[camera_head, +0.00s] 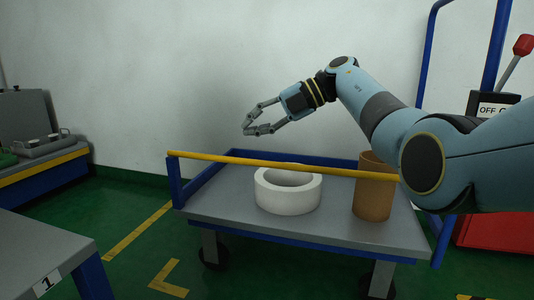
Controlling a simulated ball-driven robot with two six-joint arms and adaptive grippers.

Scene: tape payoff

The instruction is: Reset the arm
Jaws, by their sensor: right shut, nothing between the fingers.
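My right arm comes in from the right edge and reaches left over a blue and grey cart (228,205). My right gripper (247,131) is shut and empty, in the air above the cart's back left part. Its linkage bows outward and its fingertips meet at the left. A white tape roll (288,198) lies flat on the cart, lower than the gripper and apart from it. A brown cylinder (373,200) stands upright on the cart to the right of the roll, its upper right part hidden by my arm. My left gripper is not in view.
A yellow bar (230,160) runs across the cart above the roll. A grey table (35,255) marked 1 is at the lower left. A bench with equipment (45,160) stands at the far left. A red-knobbed lever (523,45) and a box marked OFF are at the right.

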